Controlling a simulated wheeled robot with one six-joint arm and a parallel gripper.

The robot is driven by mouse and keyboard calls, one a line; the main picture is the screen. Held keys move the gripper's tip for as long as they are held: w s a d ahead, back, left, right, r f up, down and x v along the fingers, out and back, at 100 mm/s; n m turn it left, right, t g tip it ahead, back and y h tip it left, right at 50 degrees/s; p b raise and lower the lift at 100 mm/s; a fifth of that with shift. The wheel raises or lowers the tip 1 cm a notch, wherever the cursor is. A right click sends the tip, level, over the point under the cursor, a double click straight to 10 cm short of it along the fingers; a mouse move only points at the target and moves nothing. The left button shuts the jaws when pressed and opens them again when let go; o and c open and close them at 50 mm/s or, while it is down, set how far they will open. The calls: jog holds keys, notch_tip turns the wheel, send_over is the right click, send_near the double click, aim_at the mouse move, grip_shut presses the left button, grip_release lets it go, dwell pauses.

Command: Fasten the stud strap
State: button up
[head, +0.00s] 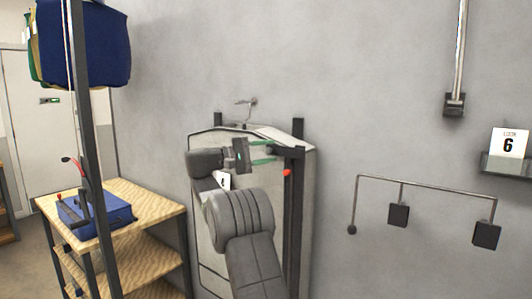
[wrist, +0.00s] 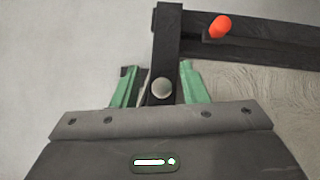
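My gripper (head: 263,153) reaches toward the upper right of a pale, dark-edged panel (head: 212,245) against the wall. Its two green fingers are apart in both views. In the wrist view my gripper (wrist: 159,72) has one finger on each side of a black strap (wrist: 166,45). A round silver stud (wrist: 162,89) shows on the strap between the fingers. The strap meets a black bar (wrist: 280,48) at the top. I cannot tell whether the fingers touch the strap. The strap's near end is hidden behind my gripper body.
An orange-red knob (wrist: 221,26) sticks out from the bar, just right of the strap; it also shows in the head view (head: 287,172). A wooden shelf unit (head: 150,205) with a blue case (head: 105,212) stands left. A wall rail (head: 430,188) is at right.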

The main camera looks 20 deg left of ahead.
jog(key=v, duration=1.3)
jog(key=shift+s+a, duration=0.3)
jog(key=shift+d, duration=0.1)
jog(key=x, duration=1.3)
jog(key=shift+w+d+f, duration=0.1)
jog(key=shift+w+d, duration=0.15)
jog(key=shift+w, duration=0.05)
